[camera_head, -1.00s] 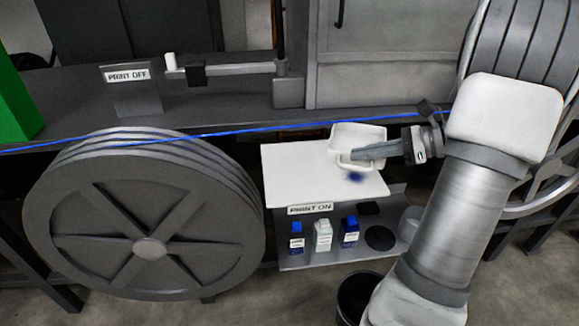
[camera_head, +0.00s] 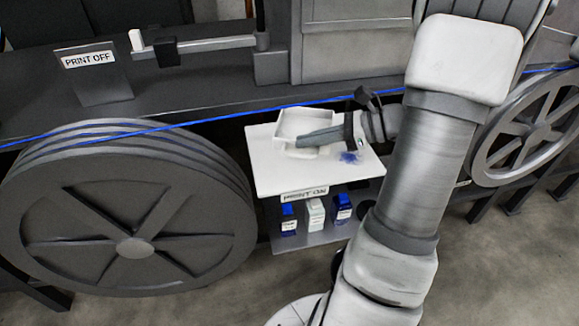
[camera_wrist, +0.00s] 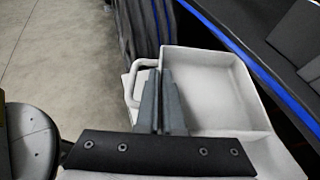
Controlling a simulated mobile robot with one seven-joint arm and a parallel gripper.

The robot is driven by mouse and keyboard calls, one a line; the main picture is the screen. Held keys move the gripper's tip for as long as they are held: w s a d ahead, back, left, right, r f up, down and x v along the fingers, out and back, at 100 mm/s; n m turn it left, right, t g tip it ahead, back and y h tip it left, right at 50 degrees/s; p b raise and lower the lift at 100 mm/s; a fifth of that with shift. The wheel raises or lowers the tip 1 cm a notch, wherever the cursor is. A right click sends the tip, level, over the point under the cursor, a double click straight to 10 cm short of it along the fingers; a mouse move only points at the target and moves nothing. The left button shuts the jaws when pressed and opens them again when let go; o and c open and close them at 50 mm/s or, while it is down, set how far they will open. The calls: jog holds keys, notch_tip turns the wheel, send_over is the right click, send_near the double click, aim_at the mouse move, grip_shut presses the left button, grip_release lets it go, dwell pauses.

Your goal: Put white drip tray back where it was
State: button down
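The white drip tray (camera_head: 291,124) is a shallow open box with a handle on one side. In the head view it is over the back left part of the white shelf top (camera_head: 268,174); I cannot tell whether it touches it. My gripper (camera_head: 308,139) reaches in from the right, its fingers at the tray's near side. In the wrist view the tray (camera_wrist: 215,85) looks empty, and my gripper (camera_wrist: 160,105) has its grey fingers close together at the handle (camera_wrist: 133,88). They appear shut on it, though they hide the grip itself.
A blue cable (camera_head: 225,115) runs behind the shelf and over the large grey wheel (camera_head: 60,215). A blue stain (camera_head: 348,157) marks the shelf top. Small bottles (camera_head: 316,212) stand on the lower shelf. A "PRINT OFF" sign (camera_head: 88,60) is at the back left.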

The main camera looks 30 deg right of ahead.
send_over(290, 181)
notch_tip(290, 181, down, 3)
jog(key=shift+r, duration=0.1)
jog(key=shift+f, duration=2)
jog(key=shift+f+b, duration=0.2)
jog(key=shift+b, duration=0.15)
jog(key=c, duration=1.1)
grip_release()
jog(key=shift+o, duration=0.2)
jog(key=shift+r, duration=0.15)
